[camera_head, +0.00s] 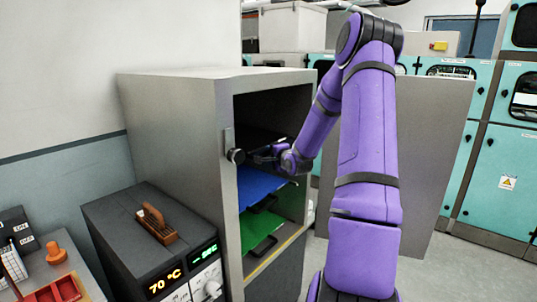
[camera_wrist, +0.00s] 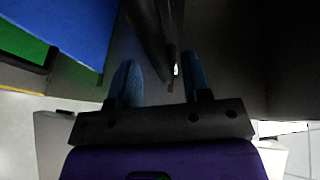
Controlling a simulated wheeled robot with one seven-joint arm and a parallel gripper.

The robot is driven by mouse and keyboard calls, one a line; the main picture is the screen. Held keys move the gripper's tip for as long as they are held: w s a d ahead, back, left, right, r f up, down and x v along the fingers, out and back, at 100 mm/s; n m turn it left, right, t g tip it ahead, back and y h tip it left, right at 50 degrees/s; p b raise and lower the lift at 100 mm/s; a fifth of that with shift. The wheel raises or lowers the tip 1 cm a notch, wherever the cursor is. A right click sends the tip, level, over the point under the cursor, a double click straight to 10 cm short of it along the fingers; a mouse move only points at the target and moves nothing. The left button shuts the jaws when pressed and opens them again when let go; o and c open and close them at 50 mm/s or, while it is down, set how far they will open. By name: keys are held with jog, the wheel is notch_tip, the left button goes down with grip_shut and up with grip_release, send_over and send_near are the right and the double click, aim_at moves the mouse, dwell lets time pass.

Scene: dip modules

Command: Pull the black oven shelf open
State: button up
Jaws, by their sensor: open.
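The grey oven (camera_head: 175,120) stands open in the head view, with shelves stacked inside. The black shelf is hard to make out in the dark upper part, above the blue shelf (camera_head: 258,184). My gripper (camera_head: 262,153) is at the oven's opening, just above the blue shelf, on the end of my purple arm. In the wrist view my gripper (camera_wrist: 163,72) has its two blue fingers apart. A dark bar, seemingly the black shelf's handle (camera_wrist: 160,40), reaches between them, with gaps visible on both sides.
A green shelf (camera_head: 258,226) with a black handle lies below the blue one. The oven's door (camera_head: 430,150) is swung wide to the right, behind my arm. A dark controller box (camera_head: 120,235) with displays stands at the front left. Teal cabinets (camera_head: 505,165) line the back.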

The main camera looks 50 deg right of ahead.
jog(key=shift+x, duration=1.45)
